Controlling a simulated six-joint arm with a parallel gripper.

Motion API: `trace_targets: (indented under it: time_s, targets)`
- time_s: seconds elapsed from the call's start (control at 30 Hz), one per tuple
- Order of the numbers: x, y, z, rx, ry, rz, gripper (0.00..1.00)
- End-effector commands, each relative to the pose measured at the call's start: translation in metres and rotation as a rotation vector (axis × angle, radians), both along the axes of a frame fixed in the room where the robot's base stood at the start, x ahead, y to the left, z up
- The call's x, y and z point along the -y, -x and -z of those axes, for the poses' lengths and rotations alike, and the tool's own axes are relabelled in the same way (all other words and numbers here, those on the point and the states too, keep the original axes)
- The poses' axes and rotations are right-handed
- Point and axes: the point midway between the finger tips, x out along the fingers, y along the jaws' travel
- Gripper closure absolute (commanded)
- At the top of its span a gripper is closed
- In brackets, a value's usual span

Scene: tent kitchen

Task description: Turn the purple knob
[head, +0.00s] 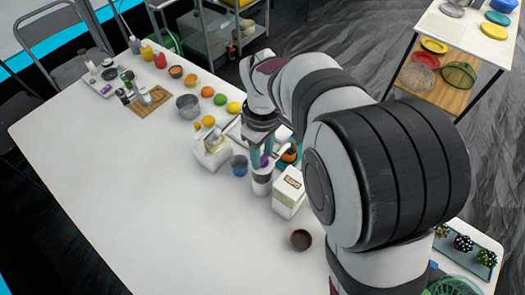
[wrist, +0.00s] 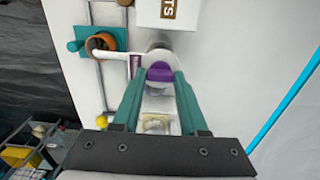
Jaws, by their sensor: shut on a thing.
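The purple knob (wrist: 160,72) shows in the wrist view between the two teal fingertips of my gripper (wrist: 159,78), which are shut on it. The knob sits on top of a white round device (wrist: 158,50). In the head view the purple knob (head: 265,160) is a small patch between the fingers of my gripper (head: 262,155). The white upright device (head: 262,183) with a dark band stands below it on the table. Part of the knob is hidden by the fingers.
A white appliance (head: 213,150) is farther left. A brown bowl (head: 301,239) lies in front. The left front of the white table (head: 130,200) is clear.

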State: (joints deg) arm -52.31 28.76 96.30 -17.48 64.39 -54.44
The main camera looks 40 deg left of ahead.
Motion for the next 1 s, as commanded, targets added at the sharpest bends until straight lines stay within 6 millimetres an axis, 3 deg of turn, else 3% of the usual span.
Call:
trace_targets:
  time_s: [0.27,1.0]
  targets:
    - [-0.0001,0.0000,-0.0006,0.000,-0.001,0.126,1.00]
    - [-0.0002,-0.0001,-0.0010,0.000,-0.001,0.816,1.00]
